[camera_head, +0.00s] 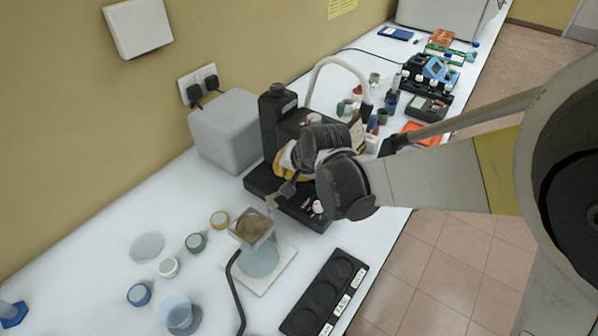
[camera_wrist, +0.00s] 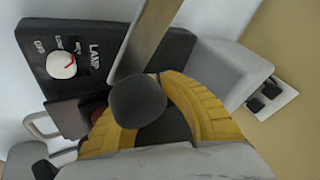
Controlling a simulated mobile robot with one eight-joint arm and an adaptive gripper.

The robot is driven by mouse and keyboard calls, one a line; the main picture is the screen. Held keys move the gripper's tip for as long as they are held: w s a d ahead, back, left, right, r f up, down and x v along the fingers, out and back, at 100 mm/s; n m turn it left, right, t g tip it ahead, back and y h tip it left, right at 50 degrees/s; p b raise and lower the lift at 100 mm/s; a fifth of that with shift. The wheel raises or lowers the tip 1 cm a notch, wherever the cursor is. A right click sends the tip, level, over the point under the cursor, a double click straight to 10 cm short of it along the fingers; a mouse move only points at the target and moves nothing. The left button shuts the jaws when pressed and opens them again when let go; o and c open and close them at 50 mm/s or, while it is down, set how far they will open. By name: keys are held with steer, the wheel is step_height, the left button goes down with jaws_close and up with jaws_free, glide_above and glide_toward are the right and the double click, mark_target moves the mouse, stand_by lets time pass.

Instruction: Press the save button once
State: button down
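No button marked save can be made out in either view. In the head view my gripper (camera_head: 287,187) is over the front of a black instrument (camera_head: 262,187) on the bench, and my wrist hides much of that instrument. In the wrist view a black panel (camera_wrist: 98,77) carries a white knob (camera_wrist: 61,65) with a red mark and the words LAMP and OFF. A dark rounded part and yellow ribbed parts fill the lower middle of the wrist view. My fingertips are not clear enough to show a gap or a grip.
A grey box (camera_head: 224,131) stands by the wall, left of the instrument. A beaker (camera_head: 180,313), several small round jars and a black tray with round wells (camera_head: 302,321) lie in front. Bottles, racks and a dark meter (camera_head: 427,108) crowd the far bench.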

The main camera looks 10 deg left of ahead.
steer(key=shift+f+b, duration=0.8)
steer(key=shift+f, duration=0.65)
steer(key=shift+f+b, duration=0.4)
steer(key=shift+d+f+b, duration=0.1)
steer(key=shift+f+b, duration=0.35)
steer(key=shift+f, duration=0.1)
stand_by(0.8)
steer(key=shift+r, duration=0.1)
